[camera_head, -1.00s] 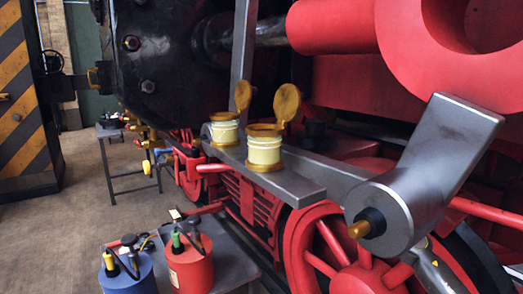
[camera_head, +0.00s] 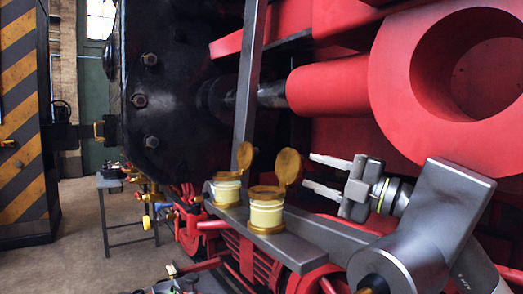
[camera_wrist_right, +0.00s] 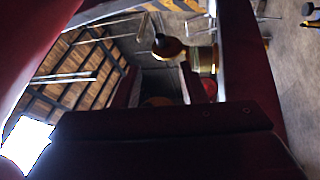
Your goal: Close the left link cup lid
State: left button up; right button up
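Two cream cups with gold rims stand on a grey link bar in the head view. The left cup (camera_head: 227,191) has its gold lid (camera_head: 244,156) standing open, upright at its back right. The right cup (camera_head: 265,211) also has its gold lid (camera_head: 288,166) standing open. My right gripper (camera_head: 321,175) is just right of the right cup's lid, fingers apart and pointing left, with a visible gap to the lid. It looks empty. In the dark right wrist view a gold lid (camera_wrist_right: 168,46) shows beyond the fingers; which cup it belongs to is unclear. My left gripper is out of view.
The grey link bar (camera_head: 292,252) runs under the cups. A grey upright bar (camera_head: 247,85) rises behind them. A large red ring (camera_head: 455,70) and red cylinder (camera_head: 330,90) hang above right. Open floor (camera_head: 85,255) lies at the left.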

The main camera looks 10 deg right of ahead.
aim_at(249, 158)
jog(key=p+x, duration=0.3)
jog(key=x, duration=1)
jog(key=shift+w+a+p, duration=0.2)
jog(key=shift+w+p, duration=0.05)
jog(key=shift+p, duration=0.05)
grip_shut()
